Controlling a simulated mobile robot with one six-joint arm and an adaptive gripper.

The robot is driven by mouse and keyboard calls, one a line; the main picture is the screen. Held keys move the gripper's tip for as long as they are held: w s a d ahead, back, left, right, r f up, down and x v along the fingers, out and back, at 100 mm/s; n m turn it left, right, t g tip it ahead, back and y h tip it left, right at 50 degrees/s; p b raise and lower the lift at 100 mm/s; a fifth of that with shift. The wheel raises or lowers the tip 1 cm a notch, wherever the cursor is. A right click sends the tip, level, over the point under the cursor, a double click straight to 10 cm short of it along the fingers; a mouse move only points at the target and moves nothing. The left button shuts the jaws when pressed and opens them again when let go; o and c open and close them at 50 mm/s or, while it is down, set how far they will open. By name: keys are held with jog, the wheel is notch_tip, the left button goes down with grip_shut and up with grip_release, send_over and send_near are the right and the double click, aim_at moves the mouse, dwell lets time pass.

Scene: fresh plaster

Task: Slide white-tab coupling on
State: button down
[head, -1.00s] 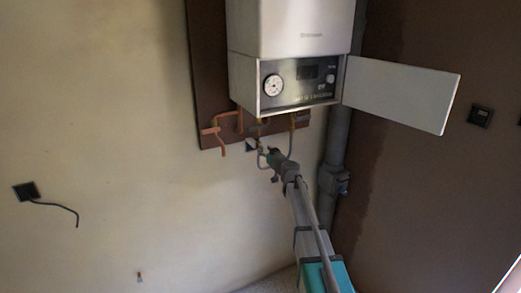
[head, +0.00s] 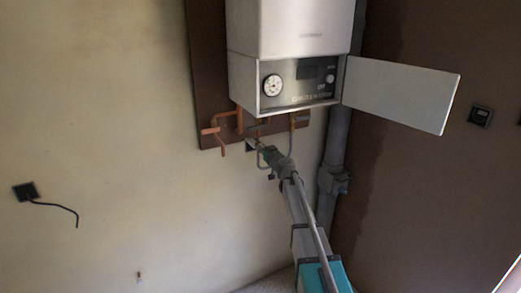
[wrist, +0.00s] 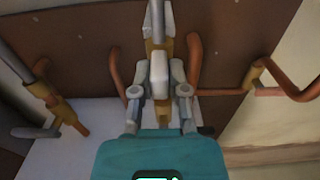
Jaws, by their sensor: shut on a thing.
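In the wrist view my gripper (wrist: 160,92) is shut on the white-tab coupling (wrist: 160,82), whose pale tab shows between the fingers. A brass-coloured fitting (wrist: 151,46) and a grey pipe (wrist: 155,16) lie in line just beyond the tab. I cannot tell whether the coupling is seated on the pipe. In the head view my gripper (head: 262,150) is below the boiler (head: 290,80), among its pipe ends. The coupling is too small and dark to make out there.
Copper pipe (wrist: 228,92) bends to the right of the fingers. A brass valve with a grey lever (wrist: 35,132) is at left. The boiler's white door (head: 402,95) hangs open at right. A grey wall pipe (head: 335,150) runs close to my arm.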

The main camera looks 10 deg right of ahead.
aim_at(263, 146)
notch_tip(263, 146, up, 4)
jog(key=p, duration=0.4)
jog(key=shift+r, duration=0.2)
jog(key=shift+w, duration=0.1)
dwell(0.3)
jog(key=c, duration=0.6)
grip_release()
jog(key=shift+c, duration=0.2)
jog(key=shift+s, duration=0.2)
jog(key=v, duration=1.1)
jog(key=shift+s, duration=0.35)
